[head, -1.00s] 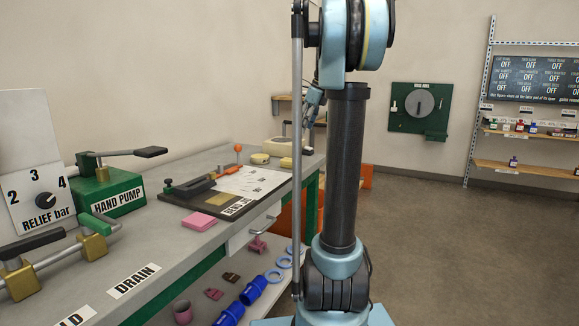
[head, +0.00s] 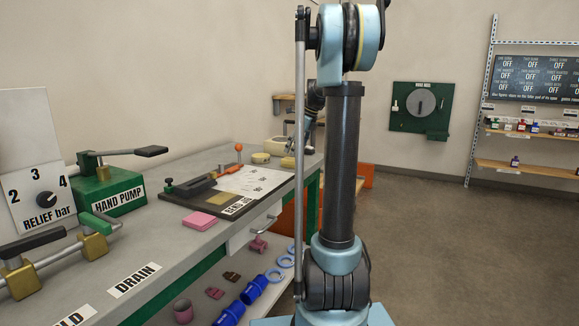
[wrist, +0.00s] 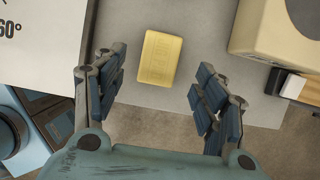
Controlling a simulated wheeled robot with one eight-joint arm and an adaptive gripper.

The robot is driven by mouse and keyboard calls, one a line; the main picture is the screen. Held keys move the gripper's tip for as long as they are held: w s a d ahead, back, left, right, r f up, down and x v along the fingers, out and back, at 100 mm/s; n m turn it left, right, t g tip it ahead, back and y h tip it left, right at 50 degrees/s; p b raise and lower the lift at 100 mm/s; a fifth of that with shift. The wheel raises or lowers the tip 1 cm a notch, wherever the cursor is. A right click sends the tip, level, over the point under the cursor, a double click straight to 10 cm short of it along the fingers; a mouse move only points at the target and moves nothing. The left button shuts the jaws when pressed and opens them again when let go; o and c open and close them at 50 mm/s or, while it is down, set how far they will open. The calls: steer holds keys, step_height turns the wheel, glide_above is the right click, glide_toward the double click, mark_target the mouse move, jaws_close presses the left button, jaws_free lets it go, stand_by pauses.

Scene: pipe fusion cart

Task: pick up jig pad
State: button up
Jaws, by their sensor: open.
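A yellow rectangular pad (wrist: 159,60) lies flat on the grey bench top, just ahead of my gripper (wrist: 160,92) and between the lines of its fingers in the wrist view. My gripper is open and empty, and its fingers do not touch the pad. In the head view my gripper is mostly hidden behind my arm at the bench's far end. A pink pad (head: 198,221) lies in front of the dark bend jig board (head: 183,198). I cannot tell from the pictures which pad is the jig pad.
A beige machine (wrist: 258,30) stands close on the right of the yellow pad. The white sheet (wrist: 40,35) marked 60° is on its left. The bench edge (wrist: 225,120) runs close by, with the floor beyond. A hand pump (head: 112,192) stands nearer on the bench.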

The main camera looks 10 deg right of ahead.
mark_target(291, 159)
steer(key=shift+x, duration=2.75)
steer(key=c, duration=1.2)
step_height(291, 159, up, 10)
steer(key=shift+d, duration=0.1)
steer(key=shift+o, duration=1.4)
steer(key=shift+c, duration=0.6)
